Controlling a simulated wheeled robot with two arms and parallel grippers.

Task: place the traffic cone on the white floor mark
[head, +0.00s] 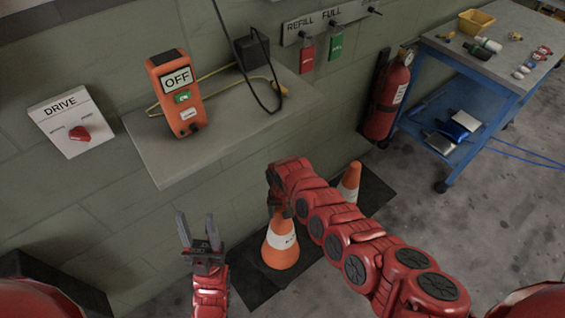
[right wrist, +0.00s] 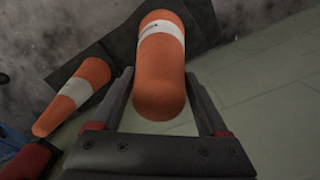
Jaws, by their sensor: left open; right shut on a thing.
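An orange traffic cone with a white band (head: 280,243) is upright at the black mat (head: 246,286) by the wall. My right gripper (right wrist: 160,84) is shut on this cone near its top, with one finger on each side; in the right wrist view the cone (right wrist: 158,60) fills the space between the fingers. In the head view my right arm hides the cone's top and most of that gripper. I cannot tell whether the cone's base touches the mat. My left gripper (head: 197,232) is open and empty, left of the cone. No white floor mark shows.
A second cone (head: 350,181) stands on the mat behind my right arm. A grey wall shelf (head: 225,125) holds an orange device (head: 176,95). A red extinguisher (head: 388,97) and blue cart (head: 480,125) stand beyond. Bare concrete floor (head: 500,225) is clear at right.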

